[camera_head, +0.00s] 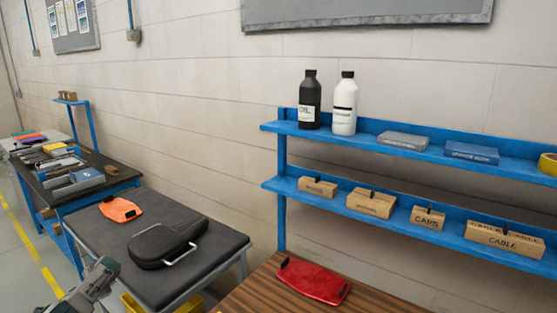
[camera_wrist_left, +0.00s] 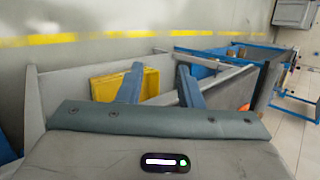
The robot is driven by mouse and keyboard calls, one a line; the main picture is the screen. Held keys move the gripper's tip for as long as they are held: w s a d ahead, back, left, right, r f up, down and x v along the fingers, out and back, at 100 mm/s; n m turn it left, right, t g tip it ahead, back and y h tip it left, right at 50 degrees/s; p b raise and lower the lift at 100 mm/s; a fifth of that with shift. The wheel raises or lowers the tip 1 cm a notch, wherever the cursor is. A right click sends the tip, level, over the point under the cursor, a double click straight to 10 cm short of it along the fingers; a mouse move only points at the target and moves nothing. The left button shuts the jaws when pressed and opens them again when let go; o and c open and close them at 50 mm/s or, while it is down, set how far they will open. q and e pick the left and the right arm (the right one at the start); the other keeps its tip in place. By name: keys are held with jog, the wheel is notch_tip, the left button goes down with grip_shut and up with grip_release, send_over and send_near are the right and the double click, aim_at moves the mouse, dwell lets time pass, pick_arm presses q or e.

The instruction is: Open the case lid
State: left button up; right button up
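A black case (camera_head: 160,241) with a pale handle at its front edge lies on a dark-topped table (camera_head: 92,236) in the head view. Its lid looks shut. My left gripper (camera_head: 106,270) is at the lower left of the head view, in front of the table and apart from the case. In the left wrist view the fingers of my left gripper (camera_wrist_left: 160,78) stand apart with nothing between them. I cannot make out the case in the wrist view. My right gripper is not in view.
An orange panel (camera_head: 120,209) lies behind the case. A red panel (camera_head: 313,281) lies on the wooden bench (camera_head: 262,291) at right. A blue shelf (camera_head: 400,147) holds bottles and boxes. A yellow bin (camera_wrist_left: 112,86) is below. A cluttered workbench (camera_head: 110,183) stands farther left.

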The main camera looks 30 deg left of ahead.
pick_arm(q)
jog(key=s+f+m+t+y, duration=0.1)
jog(key=s+f+m+t, duration=0.2)
jog(key=s, duration=0.5)
jog(key=s+f+m+t, duration=0.1)
jog(key=s+f+t, duration=0.1)
jog(key=s+f, duration=0.45)
jog(key=s+d+f+n+g+h, duration=0.15)
jog(key=s+d+f, duration=0.25)
jog(key=d+f, duration=0.9)
jog(key=s+d+f+n+h, duration=0.15)
jog(key=s+d+f, duration=0.25)
jog(key=d+f, duration=0.85)
jog(key=s+d+f+h, duration=0.1)
jog(key=d+f+h, duration=0.15)
jog(key=d, duration=1.15)
jog(key=s+d+f+n+h, duration=0.1)
jog(key=d+f, duration=0.3)
jog(key=d, duration=0.9)
jog(key=s+d+f+h, duration=0.1)
jog(key=d+f+h, duration=0.15)
jog(key=d, duration=1.15)
notch_tip(320, 180, down, 13)
jog(key=a+b, duration=0.1)
jog(key=b, duration=1.1)
jog(key=shift+r+b, duration=0.2)
jog(key=shift+b, duration=0.1)
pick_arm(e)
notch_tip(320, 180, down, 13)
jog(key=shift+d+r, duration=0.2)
